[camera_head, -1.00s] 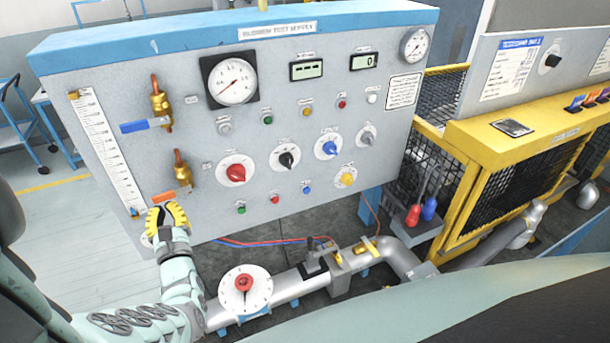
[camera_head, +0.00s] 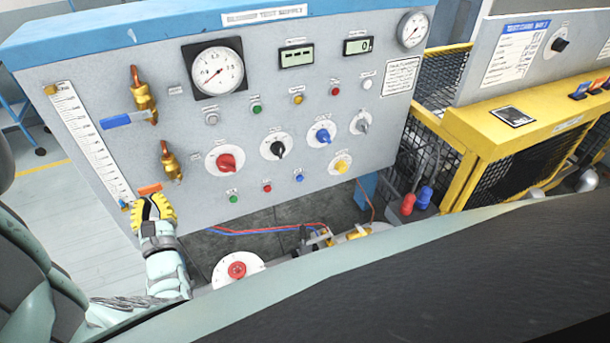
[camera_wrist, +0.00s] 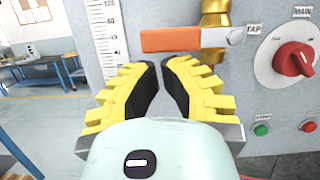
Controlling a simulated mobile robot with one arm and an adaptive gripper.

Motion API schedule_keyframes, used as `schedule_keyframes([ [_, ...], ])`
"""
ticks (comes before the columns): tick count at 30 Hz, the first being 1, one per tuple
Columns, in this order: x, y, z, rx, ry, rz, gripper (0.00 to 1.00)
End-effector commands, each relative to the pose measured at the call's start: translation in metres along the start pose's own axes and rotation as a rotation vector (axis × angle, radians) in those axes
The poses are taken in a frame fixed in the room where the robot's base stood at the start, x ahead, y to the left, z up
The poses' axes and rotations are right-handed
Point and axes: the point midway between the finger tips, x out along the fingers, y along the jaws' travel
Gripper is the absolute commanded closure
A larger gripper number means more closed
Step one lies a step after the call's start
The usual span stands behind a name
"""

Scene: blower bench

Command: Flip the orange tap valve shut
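The orange tap lever (camera_head: 150,188) sticks out level to the left from the lower brass valve (camera_head: 172,162) on the grey panel. In the wrist view the orange lever (camera_wrist: 172,40) lies across the top, beside the label "TAP", with its brass body (camera_wrist: 214,38) at its right end. My gripper (camera_head: 153,198) is just below the lever. In the wrist view my gripper (camera_wrist: 160,66) points up toward the lever, its yellow fingers partly closed with a narrow gap at the tips. Nothing shows between them, and contact with the lever cannot be told.
A blue lever (camera_head: 122,120) on a second brass valve (camera_head: 142,96) sits above. A white scale (camera_head: 92,140) runs down the panel's left side. The red knob (camera_head: 225,161) is to the right. A pipe with a red-centred dial (camera_head: 237,270) lies below.

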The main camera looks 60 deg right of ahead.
Motion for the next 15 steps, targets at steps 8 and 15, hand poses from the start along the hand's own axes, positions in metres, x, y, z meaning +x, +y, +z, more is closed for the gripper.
schedule_keyframes([
  [8, -0.026, -0.007, -0.032, -0.001, 0.016, 0.002, 1.0],
  [15, -0.063, -0.006, -0.033, 0.003, 0.019, 0.001, 1.0],
])
